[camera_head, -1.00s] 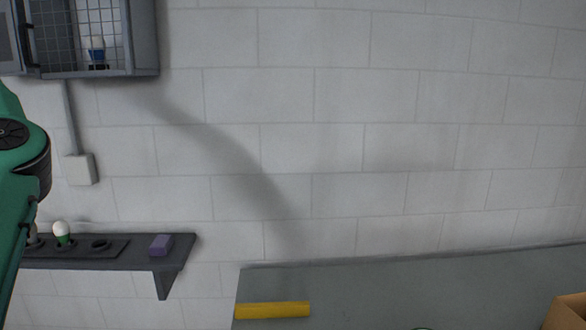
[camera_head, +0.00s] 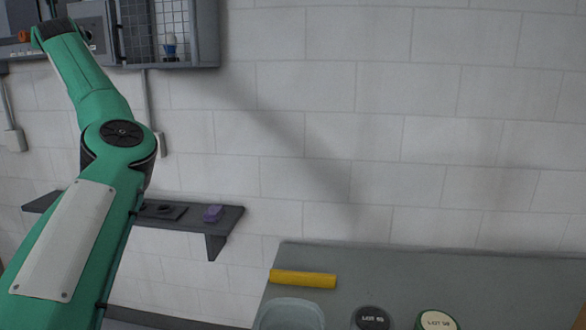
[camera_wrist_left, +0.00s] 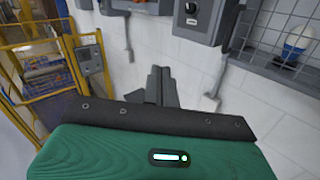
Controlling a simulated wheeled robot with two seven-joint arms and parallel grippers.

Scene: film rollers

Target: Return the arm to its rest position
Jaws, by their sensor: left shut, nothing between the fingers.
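My left arm (camera_head: 75,215) is raised, its green links running up the left side of the head view. Its far end is near the wall-mounted boxes at the top left, and the gripper itself cannot be made out there. In the left wrist view my left gripper (camera_wrist_left: 160,82) shows as two dark fingers pressed together with nothing between them. It points toward the white block wall and appears clear of anything. My right gripper shows in neither view.
A mesh-fronted wall cabinet (camera_head: 209,35) holds a small blue-and-white item. Below is a dark shelf (camera_head: 228,222) with a purple block (camera_head: 213,213). A grey bench (camera_head: 400,275) carries a yellow bar (camera_head: 303,278) and round containers. A yellow-framed machine (camera_wrist_left: 45,70) stands left in the wrist view.

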